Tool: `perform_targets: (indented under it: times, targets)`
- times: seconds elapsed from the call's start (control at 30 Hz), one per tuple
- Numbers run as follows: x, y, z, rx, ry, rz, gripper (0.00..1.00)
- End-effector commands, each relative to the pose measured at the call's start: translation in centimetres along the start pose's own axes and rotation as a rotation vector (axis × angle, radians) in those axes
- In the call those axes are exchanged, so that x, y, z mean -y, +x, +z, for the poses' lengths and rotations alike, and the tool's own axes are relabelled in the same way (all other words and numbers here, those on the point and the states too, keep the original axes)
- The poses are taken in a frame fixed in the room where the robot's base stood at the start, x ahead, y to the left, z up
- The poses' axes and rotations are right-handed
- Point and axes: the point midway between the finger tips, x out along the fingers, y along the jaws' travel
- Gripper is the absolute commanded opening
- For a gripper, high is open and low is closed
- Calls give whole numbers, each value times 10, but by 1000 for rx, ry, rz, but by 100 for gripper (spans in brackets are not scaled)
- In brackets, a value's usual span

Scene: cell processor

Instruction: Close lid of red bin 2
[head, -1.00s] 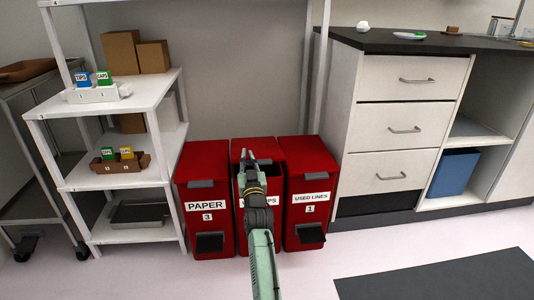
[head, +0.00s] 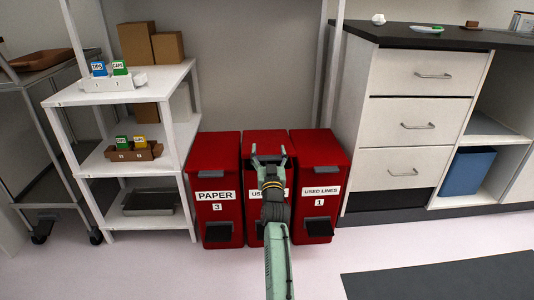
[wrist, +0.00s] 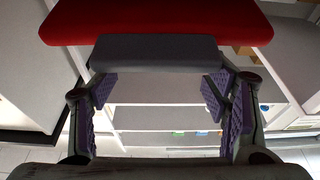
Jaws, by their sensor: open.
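Red bin 2 is the middle of three red bins, and its lid (head: 266,138) looks down, level with the lids beside it. My gripper (head: 269,153) is open and empty at the lid's front edge. In the wrist view, the red lid (wrist: 155,22) and its grey front tab (wrist: 155,52) fill the top, close beyond my open fingers (wrist: 160,92). I cannot tell whether the fingers touch the tab. My arm hides much of the bin's front and label.
The red PAPER bin (head: 215,165) stands close on the left and the red USED LINES bin (head: 318,160) close on the right. A white shelf (head: 160,75) is at left, a drawer cabinet (head: 405,100) at right. The floor in front is clear, with a dark mat (head: 440,277).

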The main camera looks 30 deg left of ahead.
Motion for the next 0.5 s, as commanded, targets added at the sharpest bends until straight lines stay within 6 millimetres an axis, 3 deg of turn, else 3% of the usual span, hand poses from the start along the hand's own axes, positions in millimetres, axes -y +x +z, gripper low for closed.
perform_targets:
  times: [0.03,0.5]
  targets:
    - [-12,0,-3,-7,-2,18,64]
    - [-8,0,-2,-5,1,12,95]
